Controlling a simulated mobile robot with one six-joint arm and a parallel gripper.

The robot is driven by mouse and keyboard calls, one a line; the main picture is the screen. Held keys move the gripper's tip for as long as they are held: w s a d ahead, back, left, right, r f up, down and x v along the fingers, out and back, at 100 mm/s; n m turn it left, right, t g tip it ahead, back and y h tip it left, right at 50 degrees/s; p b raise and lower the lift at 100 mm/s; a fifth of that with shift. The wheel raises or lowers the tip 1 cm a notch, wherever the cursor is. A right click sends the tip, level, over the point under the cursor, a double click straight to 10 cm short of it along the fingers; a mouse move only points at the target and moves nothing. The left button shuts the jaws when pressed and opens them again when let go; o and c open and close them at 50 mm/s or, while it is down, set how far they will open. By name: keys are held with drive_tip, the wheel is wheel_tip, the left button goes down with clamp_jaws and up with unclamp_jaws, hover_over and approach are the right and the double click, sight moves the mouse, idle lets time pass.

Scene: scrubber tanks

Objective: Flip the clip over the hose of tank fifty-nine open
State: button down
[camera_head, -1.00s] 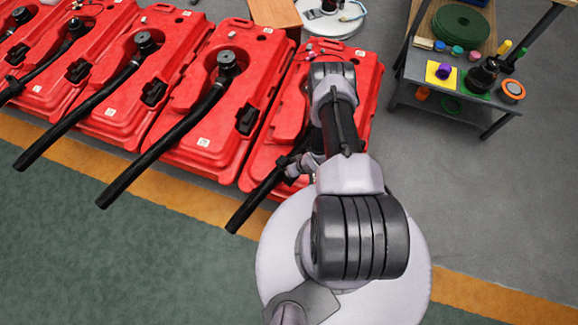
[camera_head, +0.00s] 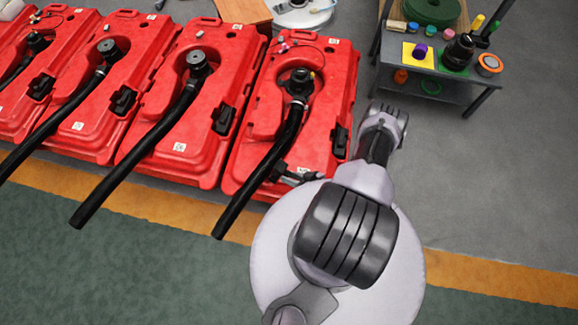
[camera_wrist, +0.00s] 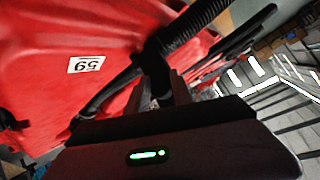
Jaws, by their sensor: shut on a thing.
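Tank fifty-nine is the red tank (camera_head: 262,130) at the right end of the row. Its "59" label shows in the wrist view, on the red tank (camera_wrist: 60,35). A ribbed black hose (camera_head: 275,150) runs from its cap down past the front edge; it also crosses the wrist view (camera_wrist: 195,20). My gripper (camera_head: 280,174) is low beside the hose. In the wrist view my gripper (camera_wrist: 163,88) is shut on a dark part at the hose, which looks like the black clip (camera_wrist: 152,52). The clip's outline merges with the hose, so its angle is unclear.
Several similar red tanks with hoses stand to the left, the nearest being a red tank (camera_head: 180,110). A grey workbench (camera_head: 400,68) with jars and tools stands at the back right. The grey floor (camera_head: 490,190) on the right is clear.

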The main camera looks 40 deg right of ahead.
drive_tip(key=shift+s+d+f, duration=0.15)
drive_tip(key=shift+d+f, duration=0.05)
drive_tip(key=shift+d, duration=0.5)
drive_tip(key=c, duration=1.1)
unclamp_jaws()
drive_tip(key=shift+a, duration=0.3)
drive_tip(key=shift+s, duration=0.15)
drive_tip(key=p+v, duration=0.4)
drive_tip(key=v, duration=1.3)
drive_tip(key=shift+s+f+p, duration=0.15)
drive_tip(key=shift+s+p, duration=0.15)
drive_tip(key=shift+p, duration=0.05)
